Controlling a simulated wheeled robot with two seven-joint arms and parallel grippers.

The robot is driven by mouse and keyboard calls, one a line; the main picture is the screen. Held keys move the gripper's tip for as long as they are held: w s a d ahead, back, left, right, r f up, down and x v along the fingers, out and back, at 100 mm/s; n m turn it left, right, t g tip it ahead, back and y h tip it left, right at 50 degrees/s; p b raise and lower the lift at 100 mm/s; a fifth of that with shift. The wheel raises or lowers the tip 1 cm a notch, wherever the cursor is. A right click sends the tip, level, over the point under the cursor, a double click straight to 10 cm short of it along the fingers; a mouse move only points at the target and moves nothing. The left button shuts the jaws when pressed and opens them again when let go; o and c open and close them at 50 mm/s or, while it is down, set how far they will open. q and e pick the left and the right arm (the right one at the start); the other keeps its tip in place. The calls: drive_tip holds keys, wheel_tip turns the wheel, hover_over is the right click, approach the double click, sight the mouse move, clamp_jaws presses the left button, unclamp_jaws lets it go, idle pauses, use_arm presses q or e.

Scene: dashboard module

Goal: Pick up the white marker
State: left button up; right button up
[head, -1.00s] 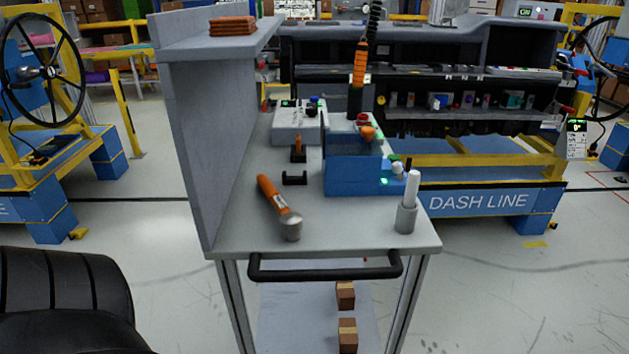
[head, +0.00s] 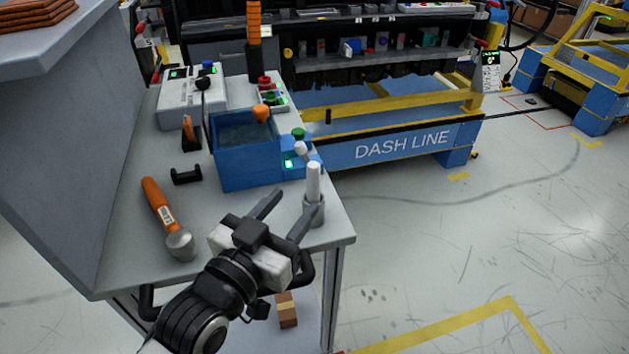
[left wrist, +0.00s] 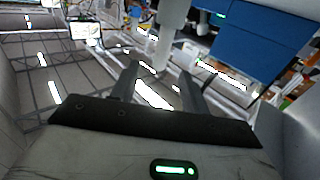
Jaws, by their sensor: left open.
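The white marker (head: 313,179) stands upright in a small grey cylindrical holder (head: 314,212) near the right front corner of the grey cart top. My left gripper (head: 296,203) is open and empty at the cart's front edge. Its fingers point toward the holder, and the right-hand finger overlaps the holder's lower left in the head view. I cannot tell whether they touch. In the left wrist view, the pale marker (left wrist: 163,52) shows beyond and between the two open fingers (left wrist: 158,78). My right gripper is not in view.
A blue bin (head: 245,165) stands behind the holder, with small knobs and a green light at its side. An orange-handled tool (head: 160,205) lies to the left. A tall grey panel (head: 60,170) walls the cart's left side. Open floor lies right.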

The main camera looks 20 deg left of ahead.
sight(310, 184)
use_arm(q)
drive_tip(key=w, duration=0.3)
drive_tip(key=w+d, duration=0.1)
drive_tip(key=w, duration=0.2)
drive_tip(key=w+p, duration=0.1)
drive_tip(key=w, duration=0.3)
drive_tip(key=shift+d+f, duration=0.35)
clamp_jaws()
